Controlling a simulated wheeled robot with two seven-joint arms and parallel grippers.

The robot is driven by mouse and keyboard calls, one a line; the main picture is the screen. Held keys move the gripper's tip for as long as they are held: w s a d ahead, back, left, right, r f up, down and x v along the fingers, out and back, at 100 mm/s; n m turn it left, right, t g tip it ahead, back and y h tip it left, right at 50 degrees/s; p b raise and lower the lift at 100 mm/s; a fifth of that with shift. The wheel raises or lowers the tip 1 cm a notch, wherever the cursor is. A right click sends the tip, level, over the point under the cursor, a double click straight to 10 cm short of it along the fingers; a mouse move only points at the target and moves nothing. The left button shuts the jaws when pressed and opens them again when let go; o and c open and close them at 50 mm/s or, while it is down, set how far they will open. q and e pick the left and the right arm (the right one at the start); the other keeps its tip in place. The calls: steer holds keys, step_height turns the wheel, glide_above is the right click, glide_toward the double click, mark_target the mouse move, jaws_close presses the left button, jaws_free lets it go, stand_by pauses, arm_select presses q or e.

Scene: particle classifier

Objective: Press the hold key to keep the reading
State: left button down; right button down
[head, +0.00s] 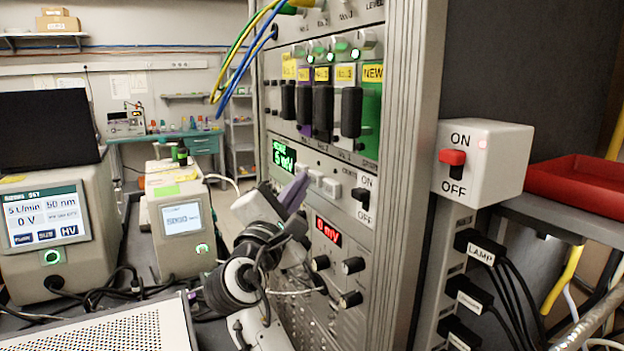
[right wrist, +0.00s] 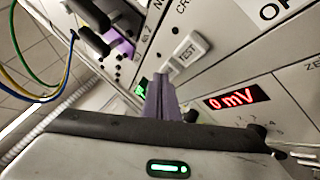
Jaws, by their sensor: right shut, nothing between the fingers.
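A row of small pale keys (head: 315,179) sits on the rack's grey panel, right of a green display (head: 284,156) that appears to read 5 mV. In the right wrist view one key is marked TEST (right wrist: 187,50). I cannot read a hold label; another pale key beside it is partly hidden by my fingers. My right gripper (head: 300,180) is shut and empty, its purple fingertips in front of the key row's left end. In the right wrist view the fingers (right wrist: 163,82) point at the keys; I cannot tell whether they touch. My left gripper is not in view.
Below the keys are a red 0 mV display (head: 328,231) and several black knobs (head: 353,265). An ON/OFF rocker (head: 364,196) sits right of the keys. Black-handled modules (head: 351,112) and hanging cables (head: 240,55) are above. Instruments (head: 60,225) stand at the left.

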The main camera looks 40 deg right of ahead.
steer(key=shift+s+d+p, duration=0.15)
steer(key=shift+d+p, duration=0.15)
steer(key=shift+d, duration=0.3)
stand_by(0.4)
steer(key=shift+a, duration=0.1)
stand_by(0.3)
steer(key=shift+w+a, duration=0.15)
steer(key=shift+a, duration=0.45)
steer(key=shift+w+a, duration=0.15)
steer(key=shift+a, duration=0.4)
steer(key=a, duration=0.2)
steer(key=w+a, duration=0.1)
steer(key=a, duration=0.2)
steer(key=shift+w+b, duration=0.1)
steer(key=shift+b, duration=0.25)
steer(key=shift+d, duration=0.1)
